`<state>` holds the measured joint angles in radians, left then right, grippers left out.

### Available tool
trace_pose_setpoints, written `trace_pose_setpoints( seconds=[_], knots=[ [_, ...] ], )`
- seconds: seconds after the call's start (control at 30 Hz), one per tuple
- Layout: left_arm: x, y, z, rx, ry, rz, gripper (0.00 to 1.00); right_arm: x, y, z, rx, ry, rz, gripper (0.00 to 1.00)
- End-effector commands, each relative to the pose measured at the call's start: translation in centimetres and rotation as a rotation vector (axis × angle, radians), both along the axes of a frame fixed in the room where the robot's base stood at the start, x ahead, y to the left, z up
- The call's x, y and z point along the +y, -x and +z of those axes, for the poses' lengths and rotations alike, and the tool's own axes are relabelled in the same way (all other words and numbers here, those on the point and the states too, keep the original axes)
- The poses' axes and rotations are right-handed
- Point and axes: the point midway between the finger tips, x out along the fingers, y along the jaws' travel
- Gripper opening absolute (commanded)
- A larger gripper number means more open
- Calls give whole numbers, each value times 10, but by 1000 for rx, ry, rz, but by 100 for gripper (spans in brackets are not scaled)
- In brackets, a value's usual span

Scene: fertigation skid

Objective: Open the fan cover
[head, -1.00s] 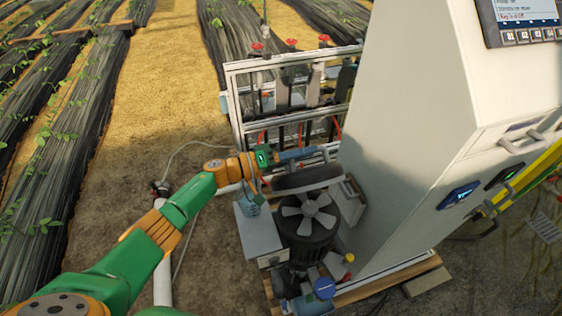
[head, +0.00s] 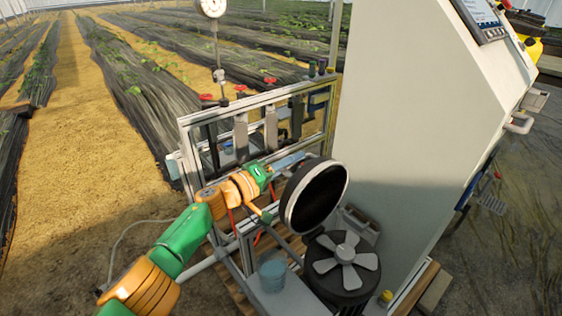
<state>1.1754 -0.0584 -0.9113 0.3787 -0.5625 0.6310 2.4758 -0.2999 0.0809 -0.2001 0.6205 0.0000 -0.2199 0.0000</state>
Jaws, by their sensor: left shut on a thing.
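The fan cover (head: 315,198) is a round piece with a grey rim and a dark inner face. It stands raised and steeply tilted above the motor, with its hollow side showing. Below it the grey fan (head: 345,257) is exposed on top of the dark motor (head: 343,288). My left gripper (head: 301,160) is at the upper left edge of the cover and is shut on it. The exact grip is small and partly hidden behind the rim. My right gripper is not in view.
A large white cabinet (head: 400,130) stands close to the right of the fan. A metal pipe frame with red valve handles (head: 270,80) stands behind. A bluish container (head: 272,272) sits left of the motor. Open soil (head: 70,230) lies to the left.

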Motion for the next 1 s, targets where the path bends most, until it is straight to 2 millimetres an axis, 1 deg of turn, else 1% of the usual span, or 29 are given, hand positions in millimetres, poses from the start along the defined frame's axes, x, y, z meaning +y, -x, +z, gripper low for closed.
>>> trace_pose_setpoints(
  seconds=[0.03, 0.1, 0.6, 0.63, 0.67, 0.7, 1.0],
  knots=[
    [-1, 2, -6, 5, -10, 0, 0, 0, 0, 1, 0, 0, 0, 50],
    [-3, 3, -8, 7, -10, -1, 0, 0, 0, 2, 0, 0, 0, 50],
    [-5, 4, -13, 7, -15, -2, 0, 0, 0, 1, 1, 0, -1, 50],
    [-5, 4, -13, 7, -15, -2, 31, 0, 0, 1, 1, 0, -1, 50],
    [-5, 4, -13, 7, -16, -3, 39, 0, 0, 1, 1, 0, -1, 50],
    [-5, 4, -12, 7, -14, -3, 50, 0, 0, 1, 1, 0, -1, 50],
    [-5, 3, -8, 4, -8, -2, 50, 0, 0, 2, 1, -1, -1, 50]
  ],
)
